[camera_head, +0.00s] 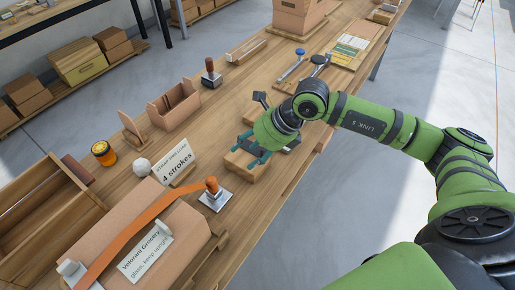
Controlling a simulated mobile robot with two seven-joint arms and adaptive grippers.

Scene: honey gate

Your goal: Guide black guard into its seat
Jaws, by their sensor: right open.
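My right gripper (247,152) is open, its dark teal fingers pointing down over a light wooden block (238,165) on the bench. I cannot tell whether the fingers touch the block. A small dark piece (293,144) shows just right of the gripper, partly hidden by my wrist; I cannot tell whether it is the black guard. No seat for the guard can be made out clearly. My left gripper is not in view.
The wooden bench (222,117) carries a taped carton (176,222), a sign reading "4 strokes" (174,163), an orange-knobbed metal piece (215,197), an open cardboard box (175,106) and an amber jar (103,152). Two handled tools (318,66) lie on a board farther back.

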